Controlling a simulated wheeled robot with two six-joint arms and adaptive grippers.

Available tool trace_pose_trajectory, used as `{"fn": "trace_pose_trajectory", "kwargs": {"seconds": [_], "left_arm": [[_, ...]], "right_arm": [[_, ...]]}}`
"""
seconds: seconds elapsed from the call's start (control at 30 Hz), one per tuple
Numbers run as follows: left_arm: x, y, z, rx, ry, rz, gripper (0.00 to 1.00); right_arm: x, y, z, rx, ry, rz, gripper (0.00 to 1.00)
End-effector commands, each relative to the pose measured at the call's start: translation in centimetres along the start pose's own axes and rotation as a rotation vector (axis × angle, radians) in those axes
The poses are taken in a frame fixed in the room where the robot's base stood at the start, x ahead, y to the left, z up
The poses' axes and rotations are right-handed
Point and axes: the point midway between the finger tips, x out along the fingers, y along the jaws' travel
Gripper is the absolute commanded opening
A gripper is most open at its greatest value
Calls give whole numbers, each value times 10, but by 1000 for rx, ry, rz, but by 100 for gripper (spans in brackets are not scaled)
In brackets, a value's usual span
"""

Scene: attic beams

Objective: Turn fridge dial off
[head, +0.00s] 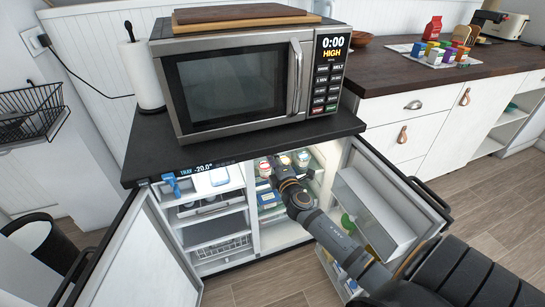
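The small fridge (250,158) stands under the microwave with both doors swung open. A display strip (197,168) on its top front edge reads about "TRAY -20.0". My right arm comes in from the lower right and reaches into the right compartment. My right gripper (277,163) is at the arm's far end, among the upper shelf items; its fingers are too small and covered to read. I cannot make out the dial; the arm may be covering it. My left gripper is not in view.
The left door (140,258) and right door (385,205) flank the opening, the right one close to my arm. Jars and packets (302,158) fill the right compartment's shelves. A microwave (245,85) sits on top. A black bin (40,245) stands at left.

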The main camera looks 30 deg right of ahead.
Motion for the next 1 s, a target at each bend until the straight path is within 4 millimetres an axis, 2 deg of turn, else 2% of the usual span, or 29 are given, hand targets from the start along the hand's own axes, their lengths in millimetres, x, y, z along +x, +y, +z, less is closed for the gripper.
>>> {"fn": "trace_pose_trajectory", "kwargs": {"seconds": [0.6,0.63,0.7,1.0], "left_arm": [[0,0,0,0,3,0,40],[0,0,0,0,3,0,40],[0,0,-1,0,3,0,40],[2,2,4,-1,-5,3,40]], "right_arm": [[0,-2,0,-40,1,-2,0],[0,-2,0,-40,1,-2,27],[0,-2,0,-40,1,-3,34],[0,-1,0,-22,1,0,34]]}}
